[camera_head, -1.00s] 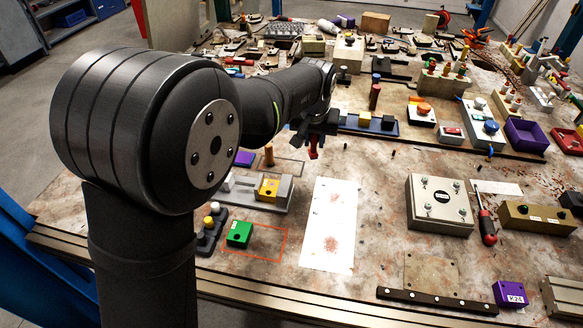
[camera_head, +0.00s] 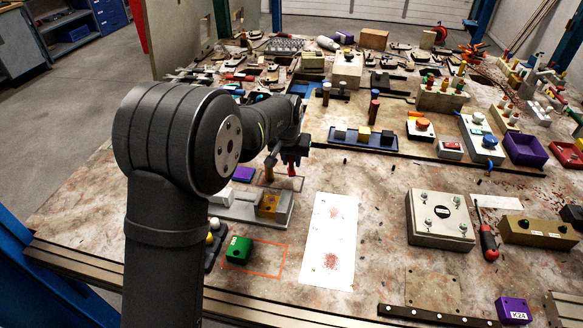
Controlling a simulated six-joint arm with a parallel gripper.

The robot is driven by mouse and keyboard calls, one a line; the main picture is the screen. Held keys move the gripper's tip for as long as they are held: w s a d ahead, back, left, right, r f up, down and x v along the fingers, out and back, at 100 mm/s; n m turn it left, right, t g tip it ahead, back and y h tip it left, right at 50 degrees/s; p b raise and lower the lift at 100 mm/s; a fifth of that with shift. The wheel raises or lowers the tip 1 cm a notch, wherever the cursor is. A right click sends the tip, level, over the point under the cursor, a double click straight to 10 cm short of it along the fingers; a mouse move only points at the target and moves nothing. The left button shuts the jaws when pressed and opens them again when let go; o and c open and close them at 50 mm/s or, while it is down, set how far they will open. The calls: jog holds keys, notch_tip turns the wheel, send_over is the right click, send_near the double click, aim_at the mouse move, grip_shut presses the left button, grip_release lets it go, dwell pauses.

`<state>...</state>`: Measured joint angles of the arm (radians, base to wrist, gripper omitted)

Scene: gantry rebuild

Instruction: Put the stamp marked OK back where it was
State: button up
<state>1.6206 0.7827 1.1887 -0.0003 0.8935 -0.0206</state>
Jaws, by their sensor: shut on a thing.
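My gripper (camera_head: 292,160) hangs above the bench, to the upper left of the white sheet (camera_head: 335,225). It is shut on a small red piece (camera_head: 298,150), which may be the stamp; no mark on it can be read. The piece appears held above the surface. The white sheet bears two reddish speckled prints. A thin dark red rectangle outline (camera_head: 301,184) lies below the gripper. A larger orange outline (camera_head: 284,262) lies nearer the front, with a green block (camera_head: 238,249) at its left side.
A grey fixture with a yellow block (camera_head: 268,206) stands left of the sheet. A brown peg (camera_head: 269,173) and a purple block (camera_head: 243,174) stand behind it. A blue tray (camera_head: 351,145) lies behind the sheet. A grey box (camera_head: 440,217) stands right.

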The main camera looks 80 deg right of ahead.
aim_at(291, 164)
jog(key=shift+f, duration=1.7)
jog(key=shift+f, duration=0.15)
jog(key=o, duration=0.8)
jog(key=v, duration=1.2)
